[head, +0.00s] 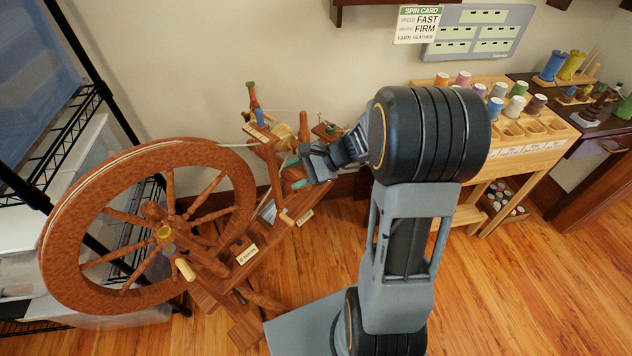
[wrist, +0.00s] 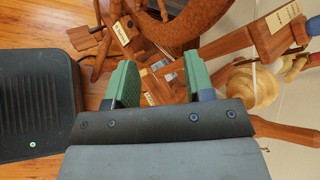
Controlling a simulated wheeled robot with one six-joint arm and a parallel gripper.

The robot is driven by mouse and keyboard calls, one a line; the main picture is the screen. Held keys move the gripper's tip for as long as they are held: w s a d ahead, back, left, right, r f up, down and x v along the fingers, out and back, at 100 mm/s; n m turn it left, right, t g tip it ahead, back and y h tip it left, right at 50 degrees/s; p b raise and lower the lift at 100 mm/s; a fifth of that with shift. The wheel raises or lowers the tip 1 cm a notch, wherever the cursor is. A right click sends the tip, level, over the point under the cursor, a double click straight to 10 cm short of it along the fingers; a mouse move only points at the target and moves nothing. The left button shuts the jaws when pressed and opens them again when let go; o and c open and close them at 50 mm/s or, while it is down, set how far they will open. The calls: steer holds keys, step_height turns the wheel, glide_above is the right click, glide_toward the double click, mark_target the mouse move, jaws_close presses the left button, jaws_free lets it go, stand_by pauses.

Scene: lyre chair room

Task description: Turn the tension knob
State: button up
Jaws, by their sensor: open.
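The wooden spinning wheel (head: 150,165) stands at left, with its flyer and bobbin assembly (head: 283,135) at its upper right. A pale knob (head: 286,217) sticks out low on its frame near a small label; I cannot read the label or tell whether this is the tension knob. My gripper (head: 296,172) has green fingers and sits just right of the upright, above that pale knob. In the wrist view my gripper (wrist: 159,80) is open, with nothing held between the fingers. Wooden frame parts and labels show beyond the fingers; the pale knob is not clear there.
A black wire shelf (head: 60,140) is at left. A spool rack (head: 510,125) stands at right, with open floor before it.

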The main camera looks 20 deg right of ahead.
steer(key=w+d+f+m+t+h+b, duration=0.2)
steer(key=w+d+f+m+t+b, duration=0.2)
steer(key=d+f+m, duration=0.3)
steer(key=w+d+f+m+t+h+b, duration=0.1)
steer(key=w+d+f+m+t+b, duration=0.35)
steer(key=f, duration=0.45)
steer(key=w+d+f+m+t+h+b, duration=0.2)
steer(key=d+f+m+t+b, duration=0.2)
steer(key=d+f+m, duration=0.3)
steer(key=shift+n, duration=0.75)
steer(key=b+x, duration=0.1)
steer(key=x, duration=0.3)
steer(key=b+x, duration=0.1)
steer(key=x, duration=0.3)
steer(key=d+b+x, duration=0.1)
steer(key=x, duration=0.3)
steer(key=shift+w+a+f, duration=0.15)
steer(key=shift+w+f, duration=0.25)
steer(key=shift+w, duration=0.05)
steer(key=c, duration=0.9)
steer(key=shift+t, duration=0.25)
jaws_close()
